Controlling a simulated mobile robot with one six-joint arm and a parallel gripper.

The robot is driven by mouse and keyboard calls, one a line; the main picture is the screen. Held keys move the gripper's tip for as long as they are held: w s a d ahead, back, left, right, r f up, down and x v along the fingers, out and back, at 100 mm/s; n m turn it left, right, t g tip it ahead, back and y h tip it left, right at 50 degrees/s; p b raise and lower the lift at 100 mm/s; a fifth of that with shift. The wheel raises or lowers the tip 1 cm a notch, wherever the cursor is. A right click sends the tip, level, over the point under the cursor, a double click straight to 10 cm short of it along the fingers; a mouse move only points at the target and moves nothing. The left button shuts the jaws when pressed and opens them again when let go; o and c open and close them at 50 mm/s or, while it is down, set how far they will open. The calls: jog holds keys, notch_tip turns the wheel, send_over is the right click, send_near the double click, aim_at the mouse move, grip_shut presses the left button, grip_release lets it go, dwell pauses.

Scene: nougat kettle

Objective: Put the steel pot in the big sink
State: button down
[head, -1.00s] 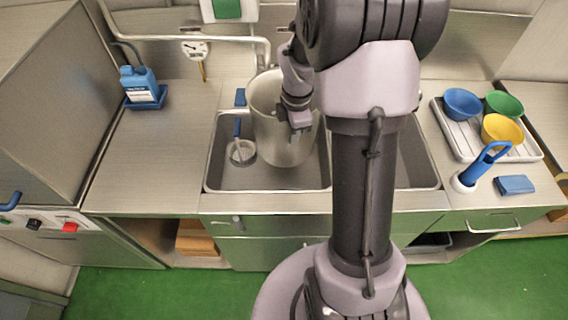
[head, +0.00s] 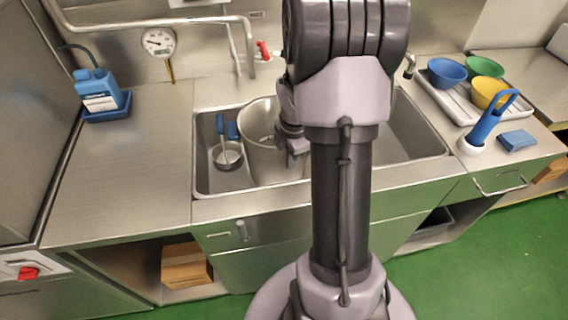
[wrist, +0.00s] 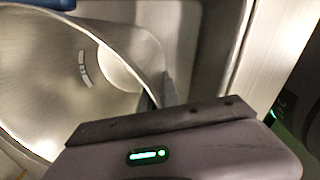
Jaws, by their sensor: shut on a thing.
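The steel pot (head: 262,165) is a tall, open metal cylinder inside the left part of the steel sink (head: 204,188). My gripper (head: 292,150) is shut on the right side of the pot's rim. In the wrist view the pot's inside (wrist: 85,75), with short marks on its wall, fills the left, and my gripper (wrist: 160,95) is at its rim. The pot looks upright or nearly so. Whether its base touches the sink floor is hidden. My arm hides the middle of the sink.
A blue-handled ladle or strainer (head: 227,155) lies in the sink left of the pot. A blue bottle (head: 98,92) stands on the left counter. A white rack (head: 455,98) with bowls and a blue-handled brush (head: 490,122) are at the right. The left counter is mostly clear.

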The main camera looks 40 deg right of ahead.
jog(key=shift+s+d+r, duration=0.1)
jog(key=shift+s+d, duration=0.15)
jog(key=shift+d, duration=0.05)
jog(key=c, duration=2)
grip_release()
jog(key=shift+a, duration=0.1)
jog(key=o, duration=0.4)
